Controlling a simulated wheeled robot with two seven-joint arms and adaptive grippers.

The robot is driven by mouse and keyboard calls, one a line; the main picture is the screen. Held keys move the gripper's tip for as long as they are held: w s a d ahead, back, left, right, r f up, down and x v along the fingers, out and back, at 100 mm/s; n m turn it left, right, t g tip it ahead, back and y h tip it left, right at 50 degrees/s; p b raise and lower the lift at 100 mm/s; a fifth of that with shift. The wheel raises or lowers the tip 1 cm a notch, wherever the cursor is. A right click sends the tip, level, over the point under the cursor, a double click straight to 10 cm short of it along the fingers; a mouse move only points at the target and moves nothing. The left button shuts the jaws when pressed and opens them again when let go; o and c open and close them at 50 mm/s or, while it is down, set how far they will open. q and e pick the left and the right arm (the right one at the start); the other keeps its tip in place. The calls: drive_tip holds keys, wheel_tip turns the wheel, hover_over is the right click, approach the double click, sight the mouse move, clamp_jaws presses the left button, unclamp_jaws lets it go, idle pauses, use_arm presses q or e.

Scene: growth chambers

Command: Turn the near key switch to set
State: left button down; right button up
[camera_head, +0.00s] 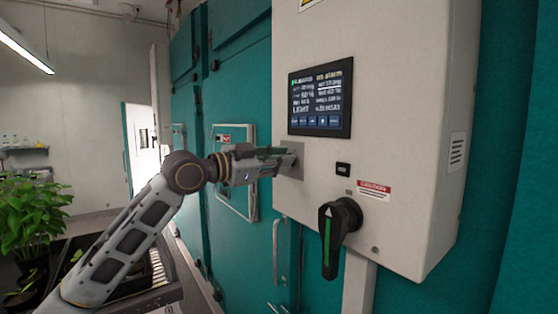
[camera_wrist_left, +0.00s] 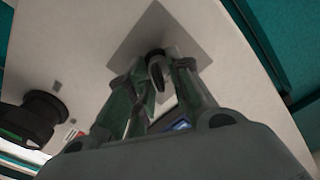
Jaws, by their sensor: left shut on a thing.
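The key switch sits on a grey square plate (camera_head: 292,165) on the left part of the pale control box, below the screen. My left gripper (camera_head: 284,155) reaches it from the left and is shut on the key. In the left wrist view the dark key (camera_wrist_left: 157,70) stands between the two fingers of my left gripper (camera_wrist_left: 160,85), in front of the grey plate (camera_wrist_left: 190,55). The fingers hide much of the switch in the head view, and I cannot read its position marks. My right gripper is not in view.
The control box (camera_head: 385,120) carries a lit screen (camera_head: 320,98). A black rotary handle with a green stripe (camera_head: 338,235) juts out lower right of the key. A door handle (camera_head: 276,250) is below. Potted plants (camera_head: 30,215) stand at the left.

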use_arm(q)
drive_tip(key=c, duration=1.6)
unclamp_jaws()
drive_tip(key=shift+v, duration=6)
drive_tip(key=shift+w, duration=0.1)
